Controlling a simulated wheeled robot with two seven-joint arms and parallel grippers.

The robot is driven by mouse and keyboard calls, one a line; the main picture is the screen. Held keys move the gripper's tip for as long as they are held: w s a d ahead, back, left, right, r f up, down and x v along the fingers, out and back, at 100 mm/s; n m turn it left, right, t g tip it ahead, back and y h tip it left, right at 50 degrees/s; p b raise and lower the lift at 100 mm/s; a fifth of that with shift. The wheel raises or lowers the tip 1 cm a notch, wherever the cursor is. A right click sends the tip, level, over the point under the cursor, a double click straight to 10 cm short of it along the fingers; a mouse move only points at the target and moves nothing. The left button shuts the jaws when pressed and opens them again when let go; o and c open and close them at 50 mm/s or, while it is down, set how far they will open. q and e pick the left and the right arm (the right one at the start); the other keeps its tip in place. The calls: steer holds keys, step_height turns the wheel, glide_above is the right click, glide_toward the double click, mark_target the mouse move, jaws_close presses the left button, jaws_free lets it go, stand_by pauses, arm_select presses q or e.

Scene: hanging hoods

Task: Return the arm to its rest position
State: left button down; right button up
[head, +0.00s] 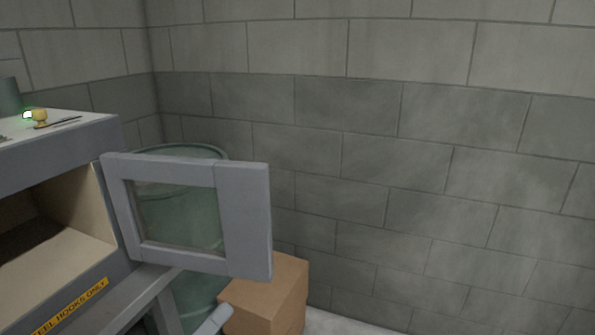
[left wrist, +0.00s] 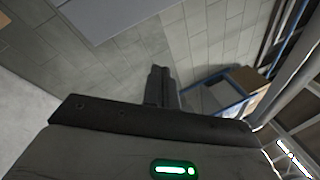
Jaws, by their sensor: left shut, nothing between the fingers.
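My left gripper (left wrist: 160,72) shows in the left wrist view. Its two dark fingers are together with nothing between them, and they point at open space before a block wall. In the head view I cannot make out its fingers. A pale grey rounded piece (head: 213,321) shows at the bottom edge there, and I cannot tell whether it is part of my arm. My right gripper is in neither view.
A grey cabinet (head: 60,172) stands at the left with its windowed door (head: 246,222) swung open. A green drum (head: 180,151) is behind the door, and a cardboard box (head: 262,293) stands below it. A blue-framed rack (left wrist: 228,107) shows in the wrist view.

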arm_select(q)
steer(key=a+f+n+t+y, duration=0.2)
steer(key=a+f+n+y, duration=0.3)
steer(key=n, duration=0.8)
steer(key=s+d+f+n+g+y, duration=0.1)
steer(key=s+f+n+g, duration=0.2)
steer(key=f+n, duration=0.5)
steer(key=s+f+n+g+y, duration=0.2)
steer(key=s+f+n+g, duration=0.2)
steer(key=f+n, duration=0.4)
step_height(320, 180, down, 5)
steer(key=shift+s+d+f+n+g+y, duration=0.1)
steer(key=shift+s+d+n+g+y, duration=0.25)
steer(key=shift+g, duration=0.35)
